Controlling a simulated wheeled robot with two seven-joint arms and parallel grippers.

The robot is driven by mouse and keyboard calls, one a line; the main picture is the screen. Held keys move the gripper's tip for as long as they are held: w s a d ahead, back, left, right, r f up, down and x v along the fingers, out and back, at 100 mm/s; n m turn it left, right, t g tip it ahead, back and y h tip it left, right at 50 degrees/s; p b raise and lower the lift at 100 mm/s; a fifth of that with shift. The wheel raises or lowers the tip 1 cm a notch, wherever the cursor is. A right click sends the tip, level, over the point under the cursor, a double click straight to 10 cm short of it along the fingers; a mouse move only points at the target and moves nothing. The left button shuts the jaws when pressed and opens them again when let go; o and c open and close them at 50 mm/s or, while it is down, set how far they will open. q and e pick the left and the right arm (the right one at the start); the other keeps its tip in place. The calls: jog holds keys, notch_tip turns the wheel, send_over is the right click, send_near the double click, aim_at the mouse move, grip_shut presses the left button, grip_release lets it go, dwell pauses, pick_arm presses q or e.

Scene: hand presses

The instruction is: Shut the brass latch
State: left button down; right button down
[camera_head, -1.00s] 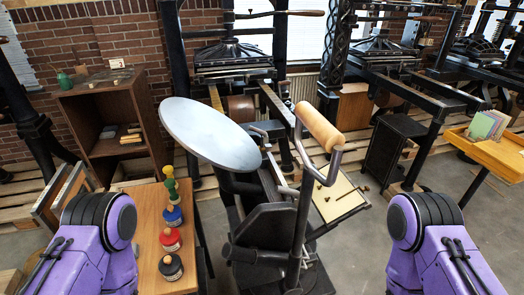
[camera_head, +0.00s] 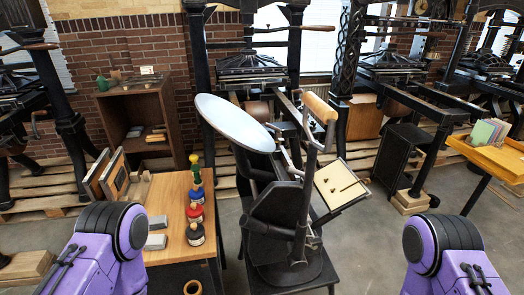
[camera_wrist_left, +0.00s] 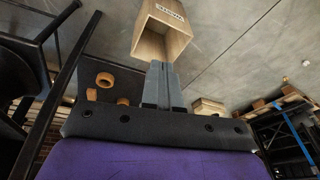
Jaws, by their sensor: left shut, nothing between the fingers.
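I cannot make out a brass latch in either view. A hand press with a round grey disc (camera_head: 233,122) and a wooden-grip lever (camera_head: 319,107) stands in the middle of the head view. My left gripper (camera_wrist_left: 162,68) shows in the left wrist view, its two grey fingers together and empty. A wooden box (camera_wrist_left: 181,22) with a label and an open side lies just beyond the fingertips; I cannot tell whether they touch it. In the head view my left gripper is out of sight. My right gripper is not in view.
A wooden table (camera_head: 166,195) with ink jars (camera_head: 195,234) and grey blocks stands left of the press. A brown open cabinet (camera_head: 137,121) is behind it. A yellow tray (camera_head: 495,153) with coloured cards is at right. Bare floor (camera_head: 385,240) lies between press and tray.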

pick_arm(q)
jog(key=w+d+g+h, duration=0.2)
jog(key=d+g+h, duration=0.2)
jog(key=d+h, duration=0.55)
jog(key=w+d+r+t+h+b, duration=0.1)
jog(key=w+d+r+t+h, duration=0.2)
jog(key=w+r, duration=1)
jog(key=w+a+r+t+h, duration=0.1)
jog(key=w+a+r+t, duration=0.2)
jog(key=a, duration=0.4)
jog(key=w+a+r+n+t+h+b, duration=0.1)
jog(key=w+a+r+t, duration=0.3)
jog(key=a+r, duration=0.3)
jog(key=w+a+r+t+h, duration=0.1)
jog(key=w+a+r+t, duration=0.2)
jog(key=w+a+r, duration=0.2)
jog(key=a+r, duration=0.2)
jog(key=a, duration=0.1)
jog(key=shift+r+n, duration=0.2)
jog(key=shift+n, duration=0.2)
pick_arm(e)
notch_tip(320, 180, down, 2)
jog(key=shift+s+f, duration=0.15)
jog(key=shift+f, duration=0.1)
